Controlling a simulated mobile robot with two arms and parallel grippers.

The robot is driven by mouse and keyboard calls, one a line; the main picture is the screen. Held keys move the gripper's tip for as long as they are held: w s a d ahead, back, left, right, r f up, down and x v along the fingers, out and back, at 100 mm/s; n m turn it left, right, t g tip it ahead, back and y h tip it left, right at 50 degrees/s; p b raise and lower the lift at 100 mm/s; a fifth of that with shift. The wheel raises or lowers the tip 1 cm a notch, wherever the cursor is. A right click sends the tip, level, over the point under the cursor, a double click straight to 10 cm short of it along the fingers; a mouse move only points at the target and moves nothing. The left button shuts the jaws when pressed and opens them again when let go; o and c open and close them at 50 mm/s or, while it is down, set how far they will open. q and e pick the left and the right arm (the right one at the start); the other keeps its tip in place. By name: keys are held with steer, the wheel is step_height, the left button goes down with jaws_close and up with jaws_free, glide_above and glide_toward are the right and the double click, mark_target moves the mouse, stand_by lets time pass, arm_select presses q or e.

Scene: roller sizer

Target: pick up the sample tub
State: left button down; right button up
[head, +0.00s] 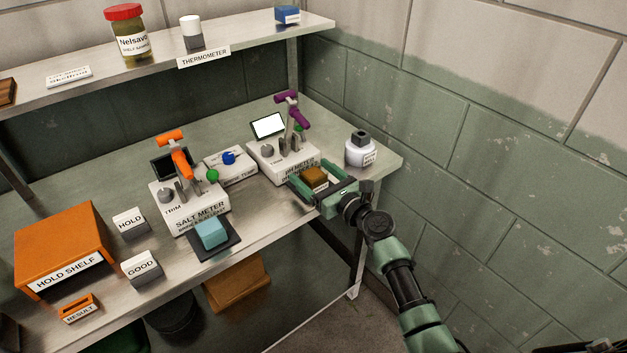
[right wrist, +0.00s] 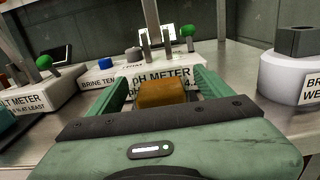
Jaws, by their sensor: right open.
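A small brown-amber block-like tub (head: 314,178), which I take to be the sample tub, sits in front of the pH meter (head: 281,158). My right gripper (head: 308,173) is open around it, with one green finger on each side. In the right wrist view the tub (right wrist: 162,93) lies between the fingers, with some space visible on the right; contact on the left is unclear. Its underside is hidden by the gripper body. A teal block (head: 211,231) rests on a dark pad in front of the salt meter (head: 190,207). My left gripper is not in view.
A white round brine weight-like pot (head: 361,150) stands right of the pH meter, near the bench end and the green wall. An orange hold shelf (head: 65,240), HOLD block (head: 130,222) and GOOD block (head: 142,267) stand at left. An upper shelf (head: 240,52) runs above the bench.

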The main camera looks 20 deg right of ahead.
steer(key=c, duration=1.6)
steer(key=shift+o, duration=0.2)
steer(key=shift+r, duration=0.15)
